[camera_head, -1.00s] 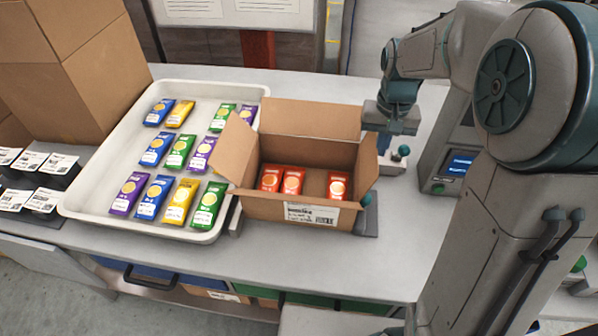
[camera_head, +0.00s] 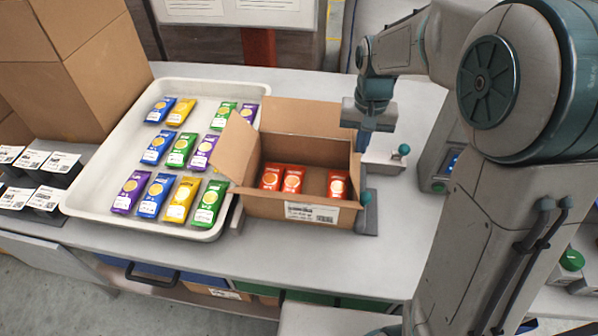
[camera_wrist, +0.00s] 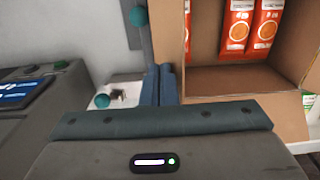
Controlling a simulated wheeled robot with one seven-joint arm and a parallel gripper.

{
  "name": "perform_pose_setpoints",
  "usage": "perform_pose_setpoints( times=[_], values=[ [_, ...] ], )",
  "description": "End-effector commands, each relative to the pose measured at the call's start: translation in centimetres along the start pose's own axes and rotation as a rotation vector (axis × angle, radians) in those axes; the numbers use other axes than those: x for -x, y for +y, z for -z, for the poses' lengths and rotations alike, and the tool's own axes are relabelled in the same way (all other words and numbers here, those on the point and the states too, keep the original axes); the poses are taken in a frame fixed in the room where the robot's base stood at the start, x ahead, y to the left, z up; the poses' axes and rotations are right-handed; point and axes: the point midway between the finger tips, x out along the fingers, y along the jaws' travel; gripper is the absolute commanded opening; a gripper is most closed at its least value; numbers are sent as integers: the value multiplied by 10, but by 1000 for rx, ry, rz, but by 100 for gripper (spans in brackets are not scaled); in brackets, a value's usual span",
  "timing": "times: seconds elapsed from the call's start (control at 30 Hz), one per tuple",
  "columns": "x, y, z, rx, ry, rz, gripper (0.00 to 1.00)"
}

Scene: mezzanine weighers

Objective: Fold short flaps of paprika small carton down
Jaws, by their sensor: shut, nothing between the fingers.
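The open carton (camera_head: 290,207) stands on the bench with three red-orange packets (camera_head: 292,180) inside. They also show in the wrist view (camera_wrist: 238,25). Its left short flap (camera_head: 235,148) sticks up and outward over the tray edge. Its right short flap (camera_head: 356,175) looks roughly upright and is seen nearly edge-on. My gripper (camera_head: 363,147) is shut and empty at the carton's right back corner. In the wrist view its fingers (camera_wrist: 159,85) are just beside the carton wall.
A white tray (camera_head: 80,198) of coloured packets adjoins the carton's left. A fixture with green knobs (camera_head: 366,222) stands close on the right. A grey device with a screen (camera_wrist: 22,95) is farther right. Tall brown cartons (camera_head: 85,60) stand back left. The front bench strip is clear.

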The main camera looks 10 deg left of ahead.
Motion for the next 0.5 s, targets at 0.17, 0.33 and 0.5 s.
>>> perform_pose_setpoints(
  times=[0.17,0.33,0.5],
  values=[
    [1,-1,1,0,2,0,0],
    [-2,-12,1,3,3,0,0],
    [-6,-29,2,3,3,0,0]
  ],
)
